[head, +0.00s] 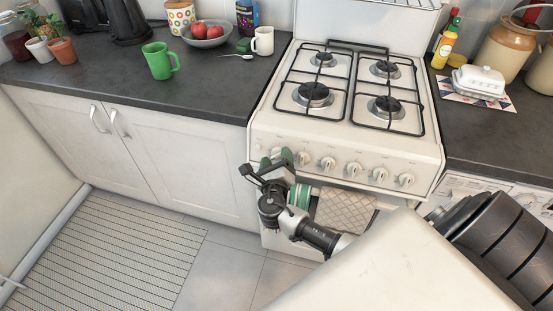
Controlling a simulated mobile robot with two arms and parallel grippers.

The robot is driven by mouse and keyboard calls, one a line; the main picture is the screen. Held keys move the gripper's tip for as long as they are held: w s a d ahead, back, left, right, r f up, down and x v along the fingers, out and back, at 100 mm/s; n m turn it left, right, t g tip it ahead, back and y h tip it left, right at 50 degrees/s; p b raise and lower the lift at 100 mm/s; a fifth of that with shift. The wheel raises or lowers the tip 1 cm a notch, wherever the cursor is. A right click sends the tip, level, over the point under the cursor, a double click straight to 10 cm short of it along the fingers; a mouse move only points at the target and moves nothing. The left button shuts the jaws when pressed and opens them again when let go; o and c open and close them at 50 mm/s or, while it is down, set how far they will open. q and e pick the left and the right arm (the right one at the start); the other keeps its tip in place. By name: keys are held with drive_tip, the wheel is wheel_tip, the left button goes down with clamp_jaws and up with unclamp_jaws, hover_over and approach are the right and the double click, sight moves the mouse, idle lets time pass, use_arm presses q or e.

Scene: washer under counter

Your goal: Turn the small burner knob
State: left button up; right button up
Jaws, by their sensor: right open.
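The white stove (345,145) has a row of several round knobs along its front panel. Which one is the small burner knob is not marked; knobs show at the left part of the row (303,158) and in the middle (327,163). My right gripper (277,160) is open, with green finger pads, at the left end of the panel. Its fingers are close around or in front of the leftmost knob (276,152), which is partly hidden. Whether they touch it I cannot tell. My left gripper is out of view.
A patterned towel (346,207) hangs on the oven front, below the knobs and beside my wrist. The dark counter (110,85) left of the stove holds a green mug (160,60) and a fruit bowl (207,40). A butter dish (480,80) sits on the right counter.

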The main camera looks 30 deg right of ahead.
drive_tip(key=shift+c, duration=0.3)
drive_tip(key=c, duration=0.9)
drive_tip(key=shift+o, duration=0.2)
